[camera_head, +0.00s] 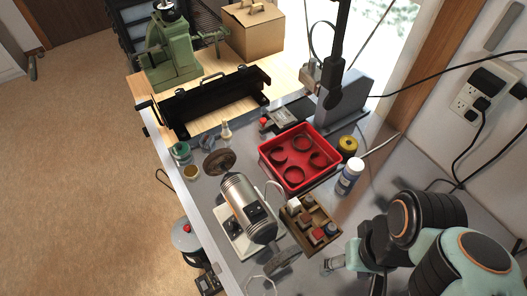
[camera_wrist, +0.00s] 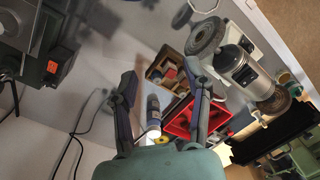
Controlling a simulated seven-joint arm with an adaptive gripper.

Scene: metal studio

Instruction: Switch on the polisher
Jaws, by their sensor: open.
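The polisher (camera_head: 238,200) is a silver cylindrical motor on a pale base, standing at the bench's left front. A dark switch plate (camera_head: 258,214) is on its side; the switch's position is too small to tell. One round wheel (camera_head: 219,162) is at its far end and another at its near end. In the wrist view the polisher (camera_wrist: 247,74) lies at upper right, beyond my right-hand finger. My gripper (camera_head: 338,266) is to the right of the polisher, apart from it. In the wrist view my gripper (camera_wrist: 162,80) has its two fingers spread, with nothing held between them.
A wooden box (camera_head: 310,222) of small blocks stands between polisher and gripper. A black metal bender (camera_head: 215,103) and green machine (camera_head: 172,55) stand farther back.

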